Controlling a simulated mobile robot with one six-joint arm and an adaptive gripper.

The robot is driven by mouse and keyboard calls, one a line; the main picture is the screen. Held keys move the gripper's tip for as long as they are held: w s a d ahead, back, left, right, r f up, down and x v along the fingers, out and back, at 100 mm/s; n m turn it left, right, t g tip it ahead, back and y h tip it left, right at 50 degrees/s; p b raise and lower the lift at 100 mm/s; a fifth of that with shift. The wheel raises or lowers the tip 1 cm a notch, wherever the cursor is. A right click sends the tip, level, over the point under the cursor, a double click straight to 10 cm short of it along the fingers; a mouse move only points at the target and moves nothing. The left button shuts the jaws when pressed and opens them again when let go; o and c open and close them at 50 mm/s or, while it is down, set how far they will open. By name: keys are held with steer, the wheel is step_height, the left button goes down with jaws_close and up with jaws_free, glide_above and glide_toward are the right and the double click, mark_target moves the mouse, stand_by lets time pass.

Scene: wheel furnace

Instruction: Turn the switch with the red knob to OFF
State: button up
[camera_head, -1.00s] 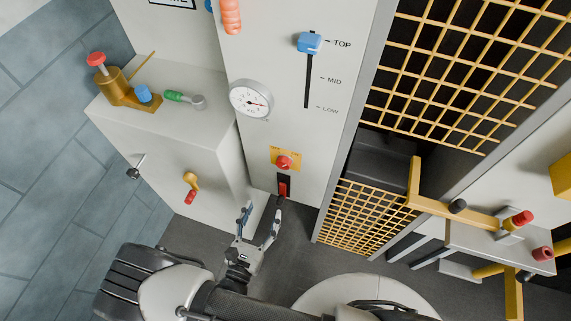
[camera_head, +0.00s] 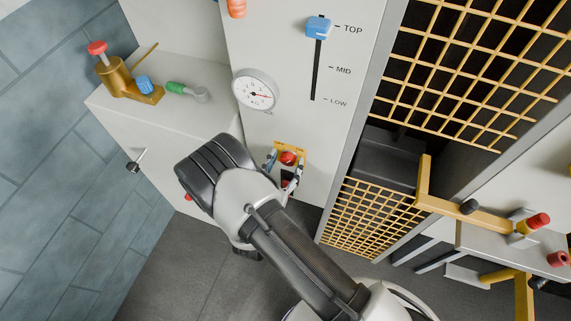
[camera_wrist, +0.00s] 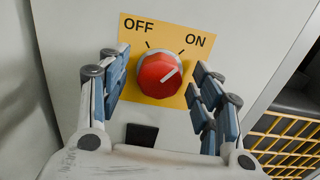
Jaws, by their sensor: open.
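The red knob (camera_head: 288,158) sits on a yellow plate on the grey panel. In the wrist view the red knob (camera_wrist: 158,80) is centred on the yellow plate (camera_wrist: 130,50), marked OFF at upper left and ON at upper right. Its white pointer line points to the upper right, toward ON. My gripper (camera_wrist: 157,72) is open, with one blue-padded finger on each side of the knob and gaps to it. In the head view my gripper (camera_head: 286,160) is in front of the plate, with the arm below left.
A black slot (camera_wrist: 141,134) lies just below the plate. A round gauge (camera_head: 255,90) and a blue slider (camera_head: 318,27) are higher on the panel. A yellow grid gate (camera_head: 370,215) is to the right. A grey box (camera_head: 170,125) stands left.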

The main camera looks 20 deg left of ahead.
steer(key=shift+c, duration=0.3)
steer(key=c, duration=1)
steer(key=n, duration=0.3)
steer(key=shift+n, duration=0.3)
steer(key=n, duration=0.3)
steer(key=shift+a+n+p, duration=0.1)
steer(key=shift+n+p, duration=0.3)
steer(key=n, duration=0.6)
steer(key=shift+n, duration=0.4)
